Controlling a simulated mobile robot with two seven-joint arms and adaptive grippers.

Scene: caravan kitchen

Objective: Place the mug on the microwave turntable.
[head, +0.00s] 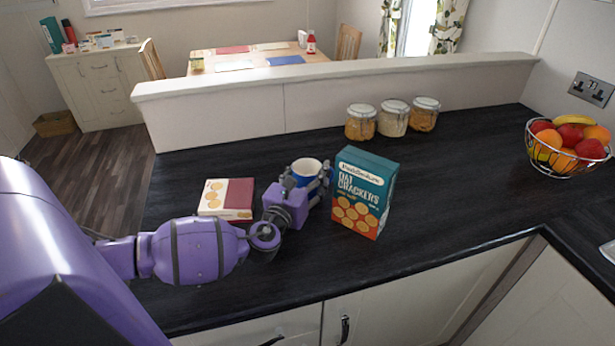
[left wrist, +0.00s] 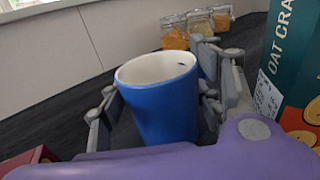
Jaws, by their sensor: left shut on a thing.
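The blue mug (head: 305,169) with a cream inside stands upright on the dark counter or just above it; I cannot tell which. My left gripper (head: 308,186) is shut on the mug, with a finger on each side of it. In the left wrist view the mug (left wrist: 162,98) fills the space between the fingers of the gripper (left wrist: 155,115), and it looks empty. The lower part of the mug is partly hidden by the gripper. No microwave or turntable is in view. My right gripper is not in view.
A teal oat crackers box (head: 363,192) stands close to the right of the gripper. A flat red and cream box (head: 226,199) lies to the left. Several jars (head: 393,118) stand at the back by the low wall (head: 330,92). A fruit basket (head: 568,146) is at right; the counter between is clear.

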